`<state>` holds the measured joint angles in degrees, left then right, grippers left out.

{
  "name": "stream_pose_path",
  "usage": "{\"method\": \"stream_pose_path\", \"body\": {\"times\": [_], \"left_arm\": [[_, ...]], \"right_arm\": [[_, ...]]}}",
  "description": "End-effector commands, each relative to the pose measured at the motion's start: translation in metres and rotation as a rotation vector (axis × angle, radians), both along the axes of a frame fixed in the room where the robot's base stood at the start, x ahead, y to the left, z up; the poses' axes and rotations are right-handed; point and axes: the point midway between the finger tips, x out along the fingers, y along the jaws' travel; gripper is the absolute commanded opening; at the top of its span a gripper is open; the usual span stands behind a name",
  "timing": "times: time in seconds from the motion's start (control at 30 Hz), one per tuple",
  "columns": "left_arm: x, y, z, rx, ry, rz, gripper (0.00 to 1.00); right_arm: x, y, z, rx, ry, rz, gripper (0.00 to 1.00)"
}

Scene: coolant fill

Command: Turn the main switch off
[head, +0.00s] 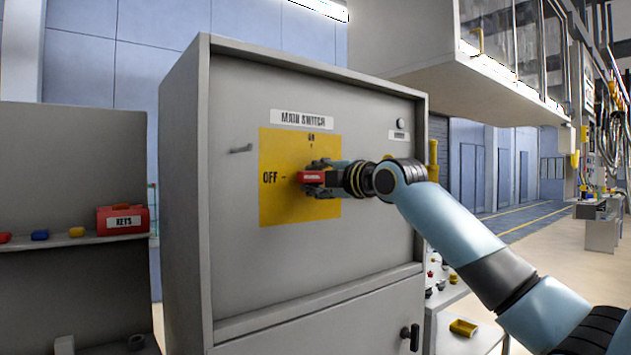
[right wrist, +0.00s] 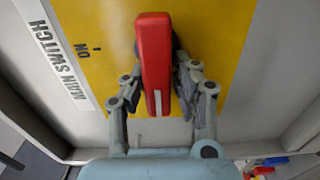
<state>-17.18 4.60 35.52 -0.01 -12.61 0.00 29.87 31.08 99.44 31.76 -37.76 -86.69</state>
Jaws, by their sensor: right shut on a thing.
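The main switch has a red handle (head: 312,177) on a yellow plate (head: 270,212) on the grey cabinet's front. The handle lies about level, its left end towards the OFF mark (head: 270,178). In the right wrist view the red handle (right wrist: 153,60) runs lengthwise between the fingers, with a white stripe at its near end; the ON mark (right wrist: 83,49) is off to its side. My right gripper (head: 325,178) is shut on the handle; its fingers also show in the right wrist view (right wrist: 155,95). The OFF mark is hidden there. My left gripper is not in view.
The grey cabinet (head: 235,270) has a small peg (head: 241,149), a round button or lamp (head: 400,124) and a lower door handle (head: 411,336). A red KEYS box (head: 123,220) stands on a shelf at left. A side table (head: 470,340) with small parts is at right.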

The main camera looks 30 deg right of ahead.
Motion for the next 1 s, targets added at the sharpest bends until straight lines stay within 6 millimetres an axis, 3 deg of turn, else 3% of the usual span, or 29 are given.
{"method": "stream_pose_path", "body": {"times": [0.03,0.57,0.6,0.73,1.0], "left_arm": [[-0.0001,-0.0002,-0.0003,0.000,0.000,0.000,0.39],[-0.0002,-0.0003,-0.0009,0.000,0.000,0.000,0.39],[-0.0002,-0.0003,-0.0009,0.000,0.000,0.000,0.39],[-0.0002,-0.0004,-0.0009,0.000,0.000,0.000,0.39],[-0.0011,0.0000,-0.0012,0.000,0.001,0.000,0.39]], "right_arm": [[-0.0004,-0.0003,0.0081,-0.017,-0.019,0.000,0.00],[-0.0004,-0.0003,0.0083,-0.043,-0.021,-0.001,0.00],[-0.0004,-0.0003,0.0083,-0.043,-0.021,-0.001,0.29],[-0.0005,-0.0001,0.0074,-0.042,-0.020,0.000,0.46],[-0.0005,0.0000,0.0031,-0.037,-0.011,0.000,0.48]]}}
